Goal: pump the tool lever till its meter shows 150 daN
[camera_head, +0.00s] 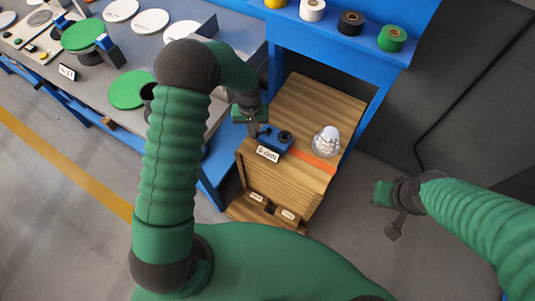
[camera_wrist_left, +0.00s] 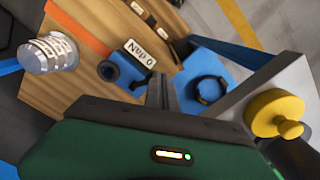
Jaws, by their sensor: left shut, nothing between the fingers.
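The blue tool (camera_head: 272,138) lies on the wooden stand, with a black round part at its right end. In the left wrist view the tool (camera_wrist_left: 125,76) is partly hidden by my wrist. Its meter plate (camera_head: 267,154) reads 0 daN; the plate (camera_wrist_left: 140,53) also reads this in the wrist view. My left gripper (camera_head: 254,130) is shut and empty at the tool's left end; its fingers (camera_wrist_left: 160,92) are together in the wrist view. I cannot tell whether they touch the tool, and I cannot make out the lever. My right gripper (camera_head: 392,225) hangs at the right, away from the stand.
A silvery shell (camera_head: 326,141) stands on the wooden stand (camera_head: 310,100), right of the tool, near an orange stripe. A grey bench (camera_head: 235,60) with green and white discs is at the left. A blue shelf (camera_head: 345,40) with several spools is behind. Small labelled blocks (camera_head: 288,215) sit at the stand's front.

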